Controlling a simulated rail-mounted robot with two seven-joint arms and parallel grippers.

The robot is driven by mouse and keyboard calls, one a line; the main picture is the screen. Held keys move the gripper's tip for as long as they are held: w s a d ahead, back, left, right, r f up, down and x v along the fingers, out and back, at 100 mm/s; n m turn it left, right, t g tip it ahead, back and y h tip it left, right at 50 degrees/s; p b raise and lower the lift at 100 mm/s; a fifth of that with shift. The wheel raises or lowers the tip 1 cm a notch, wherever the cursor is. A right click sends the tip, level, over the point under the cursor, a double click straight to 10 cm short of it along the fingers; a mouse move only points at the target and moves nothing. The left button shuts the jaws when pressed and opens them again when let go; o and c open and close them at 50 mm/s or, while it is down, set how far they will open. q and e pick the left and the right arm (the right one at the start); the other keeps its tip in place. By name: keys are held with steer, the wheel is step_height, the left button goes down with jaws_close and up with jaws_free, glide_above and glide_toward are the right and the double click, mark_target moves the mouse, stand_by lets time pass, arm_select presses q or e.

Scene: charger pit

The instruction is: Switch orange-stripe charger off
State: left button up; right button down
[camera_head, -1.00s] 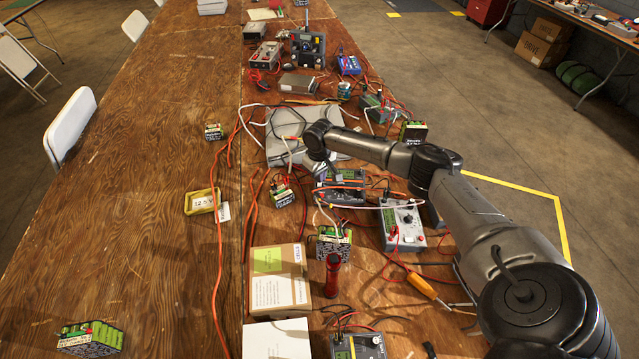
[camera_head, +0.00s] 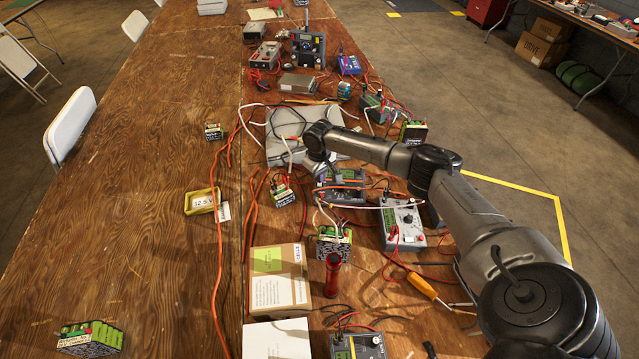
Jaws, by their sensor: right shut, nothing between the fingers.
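A dark grey charger (camera_head: 345,192) stands on the bench right of the middle, with an orange line across its face. I cannot tell whether that line is a stripe or a cable. My right gripper (camera_head: 332,172) points down at this charger's far left part. It is shut and empty, small and partly hidden by its own wrist. I cannot tell whether it touches the charger. The charger's switch is too small to make out. A light grey charger (camera_head: 403,217) stands to its right, and another dark charger (camera_head: 365,347) is at the bottom edge. My left gripper is not in view.
Battery packs (camera_head: 333,241) and (camera_head: 283,194) with cables stand close by. A cardboard box (camera_head: 278,280), a red flashlight (camera_head: 332,276) and an orange-handled screwdriver (camera_head: 424,287) lie nearer. A grey bag (camera_head: 280,140) lies behind. The bench's left side (camera_head: 130,220) is mostly clear.

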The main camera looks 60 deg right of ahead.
mark_target(319, 186)
steer(key=shift+f, duration=0.25)
steer(key=shift+f, duration=0.5)
steer(key=shift+f+b, duration=0.35)
steer(key=shift+f, duration=0.15)
stand_by(0.5)
steer(key=shift+r, duration=0.1)
step_height(319, 186, up, 3)
steer(key=p, duration=0.3)
steer(key=shift+p, duration=0.4)
step_height(319, 186, up, 4)
steer(key=p, duration=0.4)
steer(key=shift+p, duration=0.3)
